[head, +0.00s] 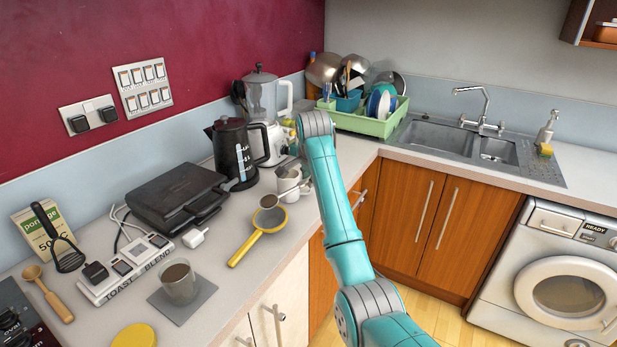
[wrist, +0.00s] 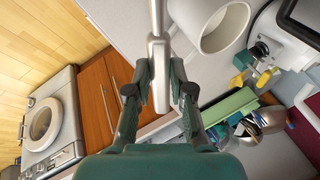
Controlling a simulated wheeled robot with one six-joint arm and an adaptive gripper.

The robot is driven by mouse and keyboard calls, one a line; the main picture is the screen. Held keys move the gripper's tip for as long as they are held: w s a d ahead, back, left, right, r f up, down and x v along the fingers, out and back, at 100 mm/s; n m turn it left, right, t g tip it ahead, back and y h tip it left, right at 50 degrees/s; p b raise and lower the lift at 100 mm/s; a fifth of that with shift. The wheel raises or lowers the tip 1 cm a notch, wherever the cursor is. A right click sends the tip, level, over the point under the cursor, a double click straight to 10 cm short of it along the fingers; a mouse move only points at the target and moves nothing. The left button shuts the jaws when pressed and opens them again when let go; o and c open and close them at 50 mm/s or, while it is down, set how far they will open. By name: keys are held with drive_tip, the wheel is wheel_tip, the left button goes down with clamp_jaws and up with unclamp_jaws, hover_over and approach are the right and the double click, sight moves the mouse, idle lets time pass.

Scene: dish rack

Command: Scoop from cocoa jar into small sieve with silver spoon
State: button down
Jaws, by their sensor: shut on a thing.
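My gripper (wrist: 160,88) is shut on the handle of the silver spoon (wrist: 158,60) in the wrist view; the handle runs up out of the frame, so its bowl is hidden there. In the head view, the small sieve (head: 274,221) lies on the counter with its yellow handle (head: 244,250) towards the front. A small round brown patch (head: 269,201) shows at the sieve's far edge; it may be the spoon's bowl with cocoa, but I cannot tell surely. The cocoa jar (head: 180,284), clear with brown contents, stands open on a grey mat at front left.
A white mug (head: 290,184) stands just behind the sieve and also shows close beside my gripper in the wrist view (wrist: 222,28). A kettle (head: 236,150) and black grill (head: 176,197) stand behind. A yellow lid (head: 135,337) lies in front. The counter right of the jar is clear.

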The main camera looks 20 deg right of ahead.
drive_tip(key=shift+t, duration=0.4)
drive_tip(key=shift+s+f, duration=0.1)
drive_tip(key=shift+s+t+y, duration=0.15)
drive_tip(key=shift+t+y, duration=0.45)
drive_tip(key=shift+t, duration=0.8)
drive_tip(key=shift+d+f, duration=0.1)
drive_tip(key=shift+s+f+t+y, duration=0.1)
drive_tip(key=shift+t+y, duration=0.3)
drive_tip(key=shift+t, duration=1)
